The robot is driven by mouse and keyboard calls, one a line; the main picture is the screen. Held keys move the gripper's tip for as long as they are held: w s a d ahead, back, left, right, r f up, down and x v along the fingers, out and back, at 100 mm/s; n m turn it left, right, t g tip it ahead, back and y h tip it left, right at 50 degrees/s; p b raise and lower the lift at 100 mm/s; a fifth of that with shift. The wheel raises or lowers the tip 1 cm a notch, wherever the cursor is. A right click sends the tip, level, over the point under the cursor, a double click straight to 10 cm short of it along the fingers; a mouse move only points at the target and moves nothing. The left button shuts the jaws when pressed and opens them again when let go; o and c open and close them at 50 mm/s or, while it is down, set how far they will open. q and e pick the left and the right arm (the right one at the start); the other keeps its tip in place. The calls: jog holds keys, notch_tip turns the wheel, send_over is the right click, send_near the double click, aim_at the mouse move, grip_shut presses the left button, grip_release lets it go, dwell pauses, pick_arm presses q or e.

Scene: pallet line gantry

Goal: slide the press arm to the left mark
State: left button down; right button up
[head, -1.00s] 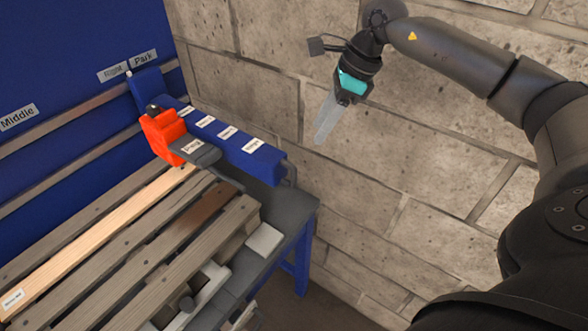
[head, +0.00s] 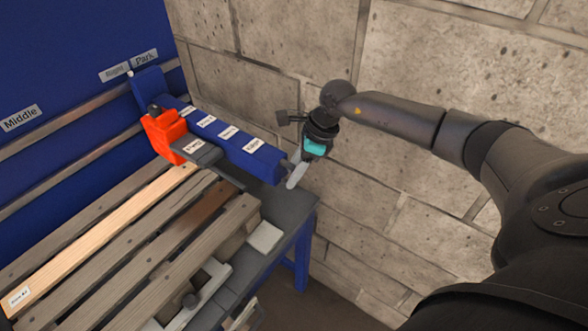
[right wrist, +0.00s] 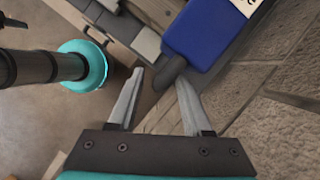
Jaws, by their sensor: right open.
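The press arm (head: 225,140) is a long blue beam with several white labels on top, reaching out from the blue back panel over the pallet. Its far end stands by the "Right" and "Park" signs (head: 145,58). A dark rounded handle (right wrist: 170,72) sticks out of its near end. My right gripper (head: 295,174) is open beside that end. In the right wrist view its fingertips (right wrist: 160,78) are at the handle; I cannot tell whether they touch it. The "Middle" sign (head: 20,118) is at the left. No left mark shows, nor my left gripper.
A red-orange block (head: 164,136) with a grey labelled plate (head: 197,151) sits on the beam's left side. A wooden pallet (head: 110,240) lies below on a grey bench (head: 290,213). A stone block wall (head: 430,60) stands close on the right.

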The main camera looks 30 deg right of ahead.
jog(key=shift+c, duration=0.3)
grip_shut()
jog(key=shift+a, duration=0.1)
dwell(1.0)
